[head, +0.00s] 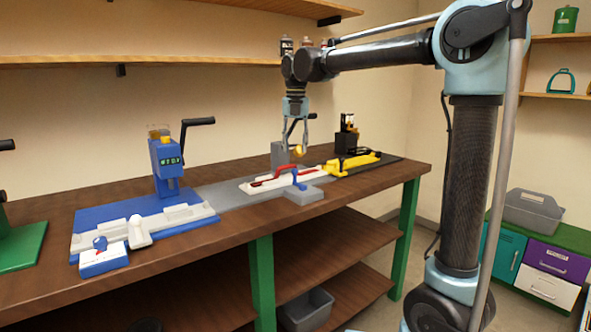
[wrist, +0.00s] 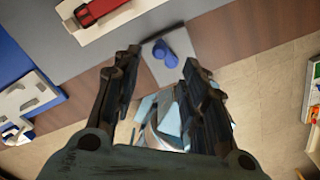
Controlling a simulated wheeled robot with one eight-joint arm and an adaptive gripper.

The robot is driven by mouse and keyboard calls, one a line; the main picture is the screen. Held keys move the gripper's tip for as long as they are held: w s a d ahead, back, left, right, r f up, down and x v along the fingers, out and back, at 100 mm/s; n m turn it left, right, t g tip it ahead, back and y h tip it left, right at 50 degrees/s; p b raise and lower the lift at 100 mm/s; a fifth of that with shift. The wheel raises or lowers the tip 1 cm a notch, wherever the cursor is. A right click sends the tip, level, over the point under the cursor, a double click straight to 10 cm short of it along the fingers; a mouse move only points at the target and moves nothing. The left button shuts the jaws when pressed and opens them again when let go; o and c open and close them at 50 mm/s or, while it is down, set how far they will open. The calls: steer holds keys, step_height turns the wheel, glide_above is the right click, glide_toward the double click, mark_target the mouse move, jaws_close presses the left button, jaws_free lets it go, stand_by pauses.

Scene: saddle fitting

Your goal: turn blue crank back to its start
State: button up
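A small blue crank-like piece (head: 296,177) stands on a grey block (head: 304,195) at the table's front edge, before the red and white fixture. The wrist view shows it as a blue, rounded piece (wrist: 166,52) on the block, just past my fingertips. My gripper (head: 295,147) points down above the fixture area, clear of the blue piece. In the wrist view, its two fingers (wrist: 160,62) are spread apart with nothing held between them. A blue press (head: 167,165) to the left also carries a crank, with a black arm and handle (head: 200,122).
The red and white fixture (head: 258,186) lies on a grey strip behind the block. A yellow clamp (head: 352,163) and a black device (head: 347,138) stand to the right. A grey upright with a black crank and a yellow knob (head: 298,151) is close by my gripper.

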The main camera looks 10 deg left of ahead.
step_height(320, 180, down, 8)
steer(key=shift+f, duration=0.25)
jaws_close()
stand_by(0.3)
